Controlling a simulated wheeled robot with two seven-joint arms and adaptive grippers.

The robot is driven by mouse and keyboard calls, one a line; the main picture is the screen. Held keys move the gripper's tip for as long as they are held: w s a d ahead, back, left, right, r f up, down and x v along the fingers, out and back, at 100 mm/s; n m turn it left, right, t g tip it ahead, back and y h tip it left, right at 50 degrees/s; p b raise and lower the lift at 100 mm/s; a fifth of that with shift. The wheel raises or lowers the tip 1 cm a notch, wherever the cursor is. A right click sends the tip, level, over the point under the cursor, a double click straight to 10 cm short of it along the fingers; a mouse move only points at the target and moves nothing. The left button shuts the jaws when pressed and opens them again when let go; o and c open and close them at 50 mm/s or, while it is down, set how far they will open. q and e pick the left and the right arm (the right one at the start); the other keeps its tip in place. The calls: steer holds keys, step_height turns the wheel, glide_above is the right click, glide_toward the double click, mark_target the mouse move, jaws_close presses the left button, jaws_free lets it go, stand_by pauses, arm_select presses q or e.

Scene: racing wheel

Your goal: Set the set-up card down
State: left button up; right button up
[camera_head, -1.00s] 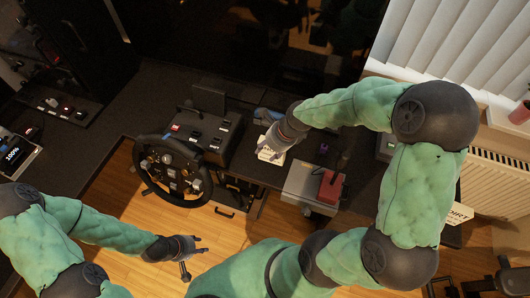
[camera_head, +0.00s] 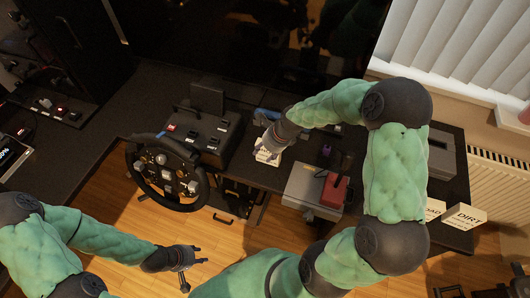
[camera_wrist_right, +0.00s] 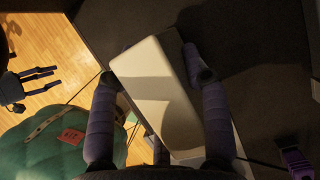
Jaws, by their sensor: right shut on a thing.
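The set-up card (camera_head: 264,157) is a pale block-like piece at the desk's middle, behind and right of the steering wheel. My right gripper (camera_head: 272,147) is shut on it. In the right wrist view the card (camera_wrist_right: 155,85) lies between the two dark fingers, tilted in the picture, over the dark desktop. I cannot tell whether its underside touches the desk. My left gripper (camera_head: 192,262) is open and empty, low above the wooden floor at the front; it also shows in the right wrist view (camera_wrist_right: 40,84).
The steering wheel (camera_head: 166,172) and button box (camera_head: 203,133) stand left of the card. A grey box (camera_head: 312,188) with a red part (camera_head: 334,190) stands to its right. Cards marked ROAD (camera_head: 434,209) and DIRT (camera_head: 466,216) stand at the desk's right end.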

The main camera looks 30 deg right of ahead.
steer(key=o, duration=1.2)
steer(key=p+v, duration=0.4)
steer(key=v, duration=0.8)
steer(key=shift+r, duration=0.1)
